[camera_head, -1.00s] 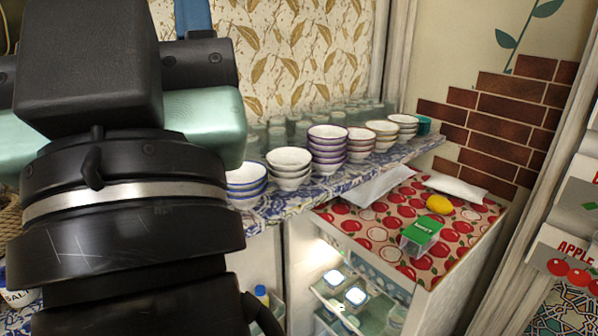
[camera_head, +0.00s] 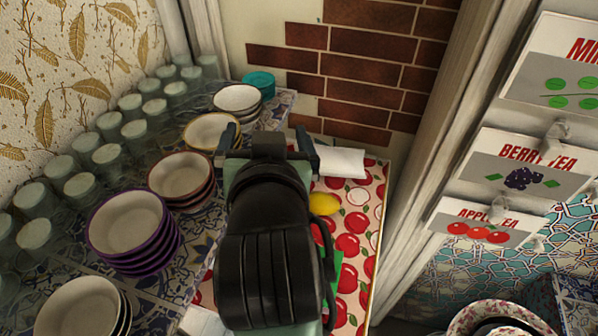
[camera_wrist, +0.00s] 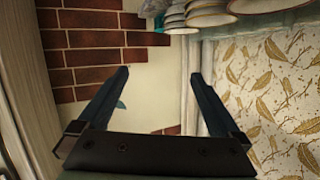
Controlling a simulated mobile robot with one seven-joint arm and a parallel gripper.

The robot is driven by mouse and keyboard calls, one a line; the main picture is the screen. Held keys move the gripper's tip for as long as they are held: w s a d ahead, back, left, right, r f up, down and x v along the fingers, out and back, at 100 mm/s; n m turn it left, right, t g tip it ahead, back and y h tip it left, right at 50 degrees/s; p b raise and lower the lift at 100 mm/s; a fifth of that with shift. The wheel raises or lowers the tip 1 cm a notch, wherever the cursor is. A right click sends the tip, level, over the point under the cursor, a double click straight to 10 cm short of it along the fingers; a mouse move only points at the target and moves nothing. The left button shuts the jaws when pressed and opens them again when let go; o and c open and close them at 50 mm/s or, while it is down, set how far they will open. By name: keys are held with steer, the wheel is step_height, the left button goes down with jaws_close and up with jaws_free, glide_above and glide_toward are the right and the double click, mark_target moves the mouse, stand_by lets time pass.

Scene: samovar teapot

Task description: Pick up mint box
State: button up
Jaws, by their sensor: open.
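A green box (camera_head: 336,262), the likeliest mint box by its colour, lies on the red cherry-patterned top (camera_head: 360,232) at the lower middle of the head view. My arm hides most of it, and its label is not readable. My gripper (camera_head: 267,130) is open and empty, raised beyond the green box and near the bowls at the shelf end. In the wrist view my gripper (camera_wrist: 160,73) has its two fingers wide apart with only wall behind them. The green box is not in the wrist view.
A yellow lemon-like object (camera_head: 324,204) and a white packet (camera_head: 341,162) lie beside the green box. Stacked bowls (camera_head: 130,225) and glasses (camera_head: 85,186) crowd the left shelf. A brick wall (camera_head: 350,70) stands behind; labelled tea panels (camera_head: 525,165) hang at right.

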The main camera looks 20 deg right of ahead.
steer(key=s+d+f+m+g+p, duration=0.1)
steer(key=s+d+f+g+p, duration=0.1)
steer(key=s+f+g, duration=0.3)
steer(key=m+g+p, duration=0.2)
steer(key=g+p, duration=0.1)
steer(key=g, duration=0.2)
glide_toward(322, 276)
steer(key=shift+g, duration=0.3)
steer(key=x, duration=0.4)
steer(key=shift+f+p, duration=0.35)
steer(key=shift+w+p+x, duration=0.15)
steer(key=shift+p+x, duration=0.3)
steer(key=shift+x, duration=0.9)
steer(key=shift+w+p+x, duration=0.15)
steer(key=shift+p+x, duration=0.3)
steer(key=shift+x, duration=0.85)
steer(key=shift+w+d+f, duration=0.15)
steer(key=shift+d+f, duration=0.05)
steer(key=shift+f, duration=0.05)
steer(key=shift+f, duration=0.25)
steer(key=c, duration=1.3)
steer(key=shift+r, duration=0.1)
steer(key=shift+c, duration=0.2)
